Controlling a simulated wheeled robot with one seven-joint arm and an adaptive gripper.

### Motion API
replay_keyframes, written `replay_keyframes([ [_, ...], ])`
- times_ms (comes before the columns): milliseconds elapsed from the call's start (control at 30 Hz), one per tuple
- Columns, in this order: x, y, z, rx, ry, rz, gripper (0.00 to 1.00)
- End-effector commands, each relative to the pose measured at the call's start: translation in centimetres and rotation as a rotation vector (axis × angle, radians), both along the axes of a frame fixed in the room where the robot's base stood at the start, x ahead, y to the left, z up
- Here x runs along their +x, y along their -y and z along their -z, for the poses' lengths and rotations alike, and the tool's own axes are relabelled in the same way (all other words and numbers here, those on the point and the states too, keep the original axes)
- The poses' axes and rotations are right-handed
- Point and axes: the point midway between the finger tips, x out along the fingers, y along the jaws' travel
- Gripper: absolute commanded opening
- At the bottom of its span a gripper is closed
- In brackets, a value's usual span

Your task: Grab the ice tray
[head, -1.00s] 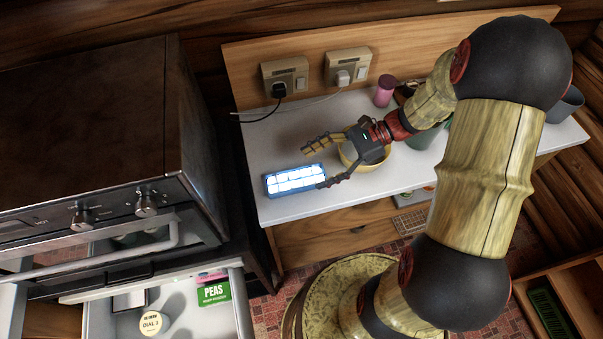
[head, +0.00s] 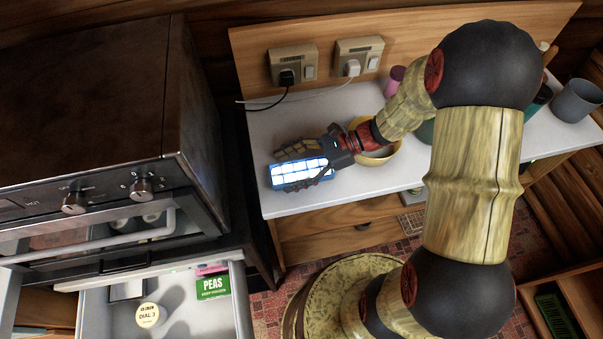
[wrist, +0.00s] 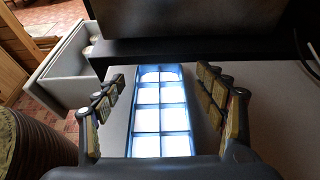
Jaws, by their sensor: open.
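The ice tray (head: 301,171) is a blue tray with white, bright cells, lying flat on the white counter near its left front corner. In the wrist view the ice tray (wrist: 160,112) runs lengthwise between the two fingers, with a gap on each side. My gripper (head: 294,172) is open, its fingers reaching along both long sides of the tray. In the wrist view my gripper (wrist: 163,95) has one finger to the left and one to the right of the tray. The near end of the tray is cut off by the gripper body there.
A yellow bowl (head: 383,155) stands just behind my gripper on the counter (head: 350,193). Sockets with plugs and cables (head: 288,76) are on the backboard. An oven (head: 90,110) stands left, above an open drawer (head: 240,300) with a PEAS pack (head: 213,288). A grey pot (head: 575,101) is far right.

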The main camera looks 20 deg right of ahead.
Motion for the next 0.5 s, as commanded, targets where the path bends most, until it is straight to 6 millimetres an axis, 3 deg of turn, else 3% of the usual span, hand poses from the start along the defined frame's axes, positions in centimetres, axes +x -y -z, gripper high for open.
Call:
replay_keyframes([
  [100,-0.03,-1.05,0.42,0.000,0.000,-0.002,0.71],
  [367,0.02,-1.23,0.39,0.000,0.000,0.000,0.71],
  [500,0.01,-1.22,0.40,0.000,0.000,0.000,0.64],
])
